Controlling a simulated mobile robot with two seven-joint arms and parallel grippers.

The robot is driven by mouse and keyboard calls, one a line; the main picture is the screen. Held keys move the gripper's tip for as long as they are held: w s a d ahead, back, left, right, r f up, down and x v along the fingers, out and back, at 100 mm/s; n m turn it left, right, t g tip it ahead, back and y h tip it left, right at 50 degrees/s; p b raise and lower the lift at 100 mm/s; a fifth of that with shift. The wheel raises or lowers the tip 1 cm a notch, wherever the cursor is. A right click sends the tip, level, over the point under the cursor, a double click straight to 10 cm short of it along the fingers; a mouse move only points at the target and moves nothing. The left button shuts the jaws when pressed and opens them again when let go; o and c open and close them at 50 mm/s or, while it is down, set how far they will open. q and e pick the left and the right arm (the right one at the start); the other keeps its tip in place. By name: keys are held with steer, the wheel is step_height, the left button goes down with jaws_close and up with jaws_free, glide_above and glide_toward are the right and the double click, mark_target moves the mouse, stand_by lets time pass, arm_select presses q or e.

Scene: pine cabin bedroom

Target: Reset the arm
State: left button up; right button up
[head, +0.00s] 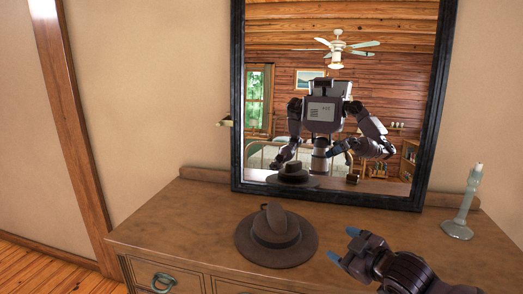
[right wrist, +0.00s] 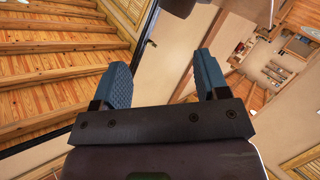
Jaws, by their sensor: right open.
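My right gripper (head: 343,245) is above the right part of the dresser top in the head view, to the right of the hat. Its blue fingertips are apart with nothing between them. In the right wrist view the two blue fingers (right wrist: 163,82) also stand wide apart and empty. A brown brimmed hat (head: 290,250) rests on the wooden dresser (head: 190,215), apart from the gripper. My left gripper does not show directly in the head view.
A black-framed mirror (head: 238,120) stands at the back of the dresser and reflects me, the hat and the room. A pale candlestick (head: 464,205) with a candle stands at the back right, near my right arm. The dresser's left part is clear.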

steer(key=s+d+f+m+h, duration=0.2)
steer(key=s+f+m, duration=0.1)
steer(key=s+f, duration=0.5)
steer(key=s+d+f+m+g+h, duration=0.1)
steer(key=s+d+f+m+h, duration=0.1)
steer(key=s+f, duration=0.7)
steer(key=s+d+f+m+h, duration=0.3)
steer(key=s+d+f+m, duration=0.1)
steer(key=s+f, duration=0.5)
steer(key=shift+s+m+g, duration=0.3)
steer(key=shift+s+m, duration=0.6)
steer(key=shift+s, duration=0.15)
